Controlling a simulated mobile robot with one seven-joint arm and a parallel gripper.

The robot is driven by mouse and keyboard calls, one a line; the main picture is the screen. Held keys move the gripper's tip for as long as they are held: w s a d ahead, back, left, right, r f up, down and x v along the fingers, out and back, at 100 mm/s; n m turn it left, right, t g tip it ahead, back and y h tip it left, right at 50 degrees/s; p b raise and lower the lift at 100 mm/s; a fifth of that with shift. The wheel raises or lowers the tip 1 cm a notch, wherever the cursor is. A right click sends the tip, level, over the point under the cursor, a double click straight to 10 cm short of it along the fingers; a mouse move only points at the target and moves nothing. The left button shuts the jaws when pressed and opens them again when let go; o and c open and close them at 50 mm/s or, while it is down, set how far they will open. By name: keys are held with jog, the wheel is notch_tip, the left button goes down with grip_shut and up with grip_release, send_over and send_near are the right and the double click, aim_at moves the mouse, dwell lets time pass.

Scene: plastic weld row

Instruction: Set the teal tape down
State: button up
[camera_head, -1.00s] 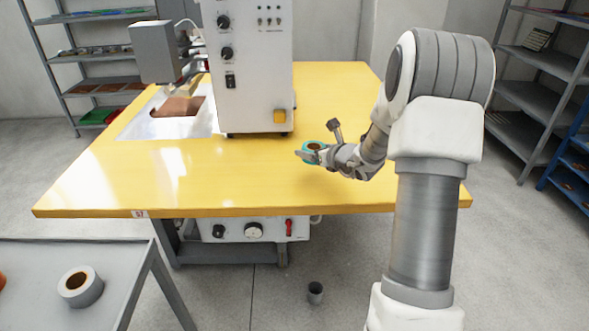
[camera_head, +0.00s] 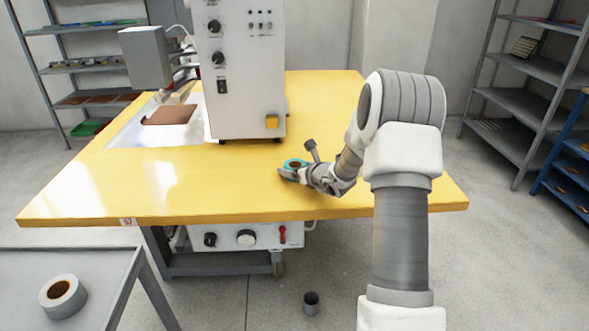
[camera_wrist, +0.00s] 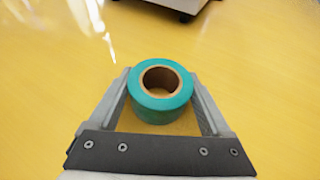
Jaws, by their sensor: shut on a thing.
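The teal tape (camera_head: 293,163) is a roll with a brown cardboard core. In the wrist view the roll (camera_wrist: 160,109) sits between the two fingers of my gripper (camera_wrist: 162,92), which press on its sides. In the head view my gripper (camera_head: 291,172) is over the front right part of the yellow table (camera_head: 215,180). The tape is at or just above the tabletop; I cannot tell whether it touches. My gripper's fingers partly hide the roll in the head view.
A white welding machine (camera_head: 240,70) stands behind the tape, its base (camera_wrist: 180,4) at the top of the wrist view. A grey tape roll (camera_head: 62,296) lies on a grey side table (camera_head: 95,262). The yellow tabletop around the tape is clear.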

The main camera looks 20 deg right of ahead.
jog(key=shift+f, duration=0.2)
jog(key=o, duration=1.2)
jog(key=shift+o, duration=0.2)
jog(key=shift+r, duration=0.1)
jog(key=shift+r, duration=0.15)
jog(key=shift+s+r+p, duration=0.15)
jog(key=shift+s+p, duration=0.1)
jog(key=shift+p, duration=0.05)
jog(key=p+v, duration=0.2)
jog(key=v, duration=0.9)
jog(key=shift+s, duration=0.3)
